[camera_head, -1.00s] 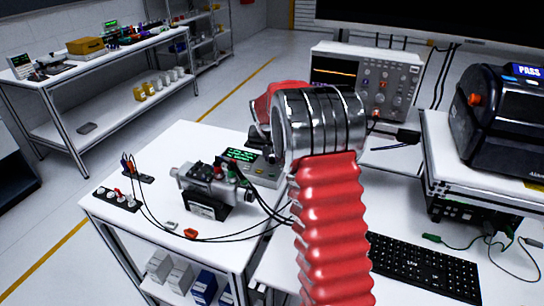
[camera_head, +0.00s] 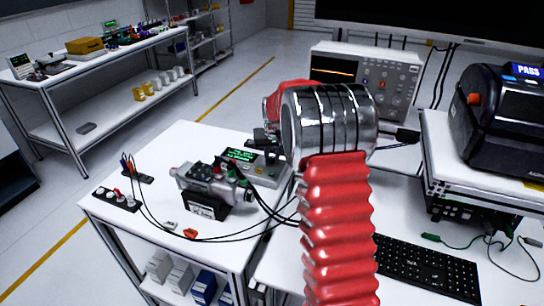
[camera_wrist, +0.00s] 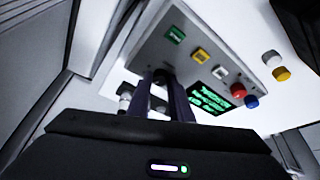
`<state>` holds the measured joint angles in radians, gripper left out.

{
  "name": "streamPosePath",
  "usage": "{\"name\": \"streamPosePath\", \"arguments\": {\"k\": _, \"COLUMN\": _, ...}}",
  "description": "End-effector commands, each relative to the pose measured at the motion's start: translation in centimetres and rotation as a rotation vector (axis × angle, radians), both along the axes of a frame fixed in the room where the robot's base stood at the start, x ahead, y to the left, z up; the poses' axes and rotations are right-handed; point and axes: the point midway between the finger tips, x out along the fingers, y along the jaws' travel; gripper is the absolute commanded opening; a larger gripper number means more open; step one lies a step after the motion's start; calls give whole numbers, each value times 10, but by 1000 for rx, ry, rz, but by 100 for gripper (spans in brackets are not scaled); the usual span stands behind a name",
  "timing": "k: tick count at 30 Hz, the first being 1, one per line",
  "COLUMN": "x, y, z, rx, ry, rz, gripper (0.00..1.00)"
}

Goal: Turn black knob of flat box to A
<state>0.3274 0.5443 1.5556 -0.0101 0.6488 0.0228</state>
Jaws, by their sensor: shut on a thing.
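The flat grey box (camera_head: 268,176) stands at the back right of the small white table, its green display (camera_head: 240,155) lit. In the wrist view the box (camera_wrist: 217,46) fills the upper middle, with the display (camera_wrist: 208,100) and coloured buttons on its face. My gripper (camera_wrist: 161,80) is at the panel beside the display, its dark fingers close together around the black knob (camera_wrist: 161,75). The knob is mostly hidden by the fingers, and its pointer and the letter A cannot be read. In the head view my gripper (camera_head: 262,143) is partly hidden behind my arm.
A silver servo unit (camera_head: 208,183) with cables stands left of the box. A black socket strip (camera_head: 116,199) and small connectors lie on the table. An oscilloscope (camera_head: 385,85), a keyboard (camera_head: 425,267) and a black printer-like machine (camera_head: 505,120) are to the right.

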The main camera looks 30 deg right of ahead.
Motion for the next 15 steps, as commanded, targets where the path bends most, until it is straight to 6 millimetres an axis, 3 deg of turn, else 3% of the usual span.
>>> {"name": "streamPosePath", "arguments": {"k": 15, "x": 0, "y": -3, "z": 1, "rx": 1, "ry": -2, "rz": 320, "gripper": 0}}
